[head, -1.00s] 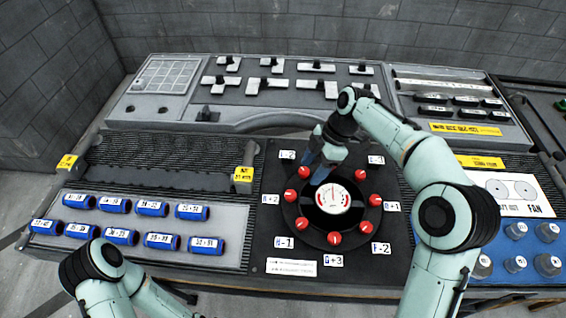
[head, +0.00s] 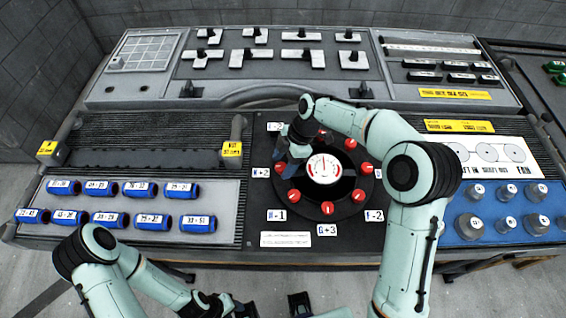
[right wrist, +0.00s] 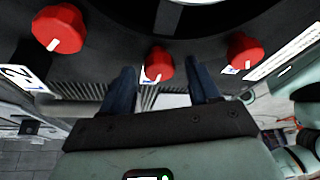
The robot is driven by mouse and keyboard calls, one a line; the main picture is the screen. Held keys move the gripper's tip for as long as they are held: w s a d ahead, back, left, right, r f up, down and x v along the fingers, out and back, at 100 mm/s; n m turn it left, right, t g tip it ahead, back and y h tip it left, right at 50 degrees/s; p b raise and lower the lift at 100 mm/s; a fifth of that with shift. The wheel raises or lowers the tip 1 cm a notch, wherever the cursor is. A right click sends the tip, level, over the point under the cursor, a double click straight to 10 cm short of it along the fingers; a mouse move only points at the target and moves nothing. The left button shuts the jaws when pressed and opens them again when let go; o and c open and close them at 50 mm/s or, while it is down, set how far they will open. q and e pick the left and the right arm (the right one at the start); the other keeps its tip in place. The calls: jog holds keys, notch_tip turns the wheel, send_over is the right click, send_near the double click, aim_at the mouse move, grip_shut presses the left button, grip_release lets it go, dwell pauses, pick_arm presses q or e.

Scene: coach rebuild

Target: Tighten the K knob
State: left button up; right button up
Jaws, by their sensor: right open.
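A round black panel carries a ring of red knobs around a white dial (head: 323,169). The label left of the ring (head: 261,173) seems to read K +2, though its letter is small. The red knob beside it (head: 281,168) is partly behind my right gripper (head: 292,156), which reaches down over the ring's left side. In the right wrist view, the two blue fingers of my right gripper (right wrist: 160,66) are apart, with a red knob (right wrist: 159,66) showing in the gap. I cannot tell whether they touch it.
Other red knobs stand close by, such as the lower left one (head: 293,195) and bottom one (head: 327,208). Blue cylinders (head: 133,220) lie in a tray at left. Grey knobs (head: 537,224) stand on a blue panel at right. A grey switch console (head: 270,80) runs behind.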

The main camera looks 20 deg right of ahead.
jog(key=shift+a+f, duration=0.1)
jog(key=shift+f, duration=0.15)
jog(key=c, duration=1)
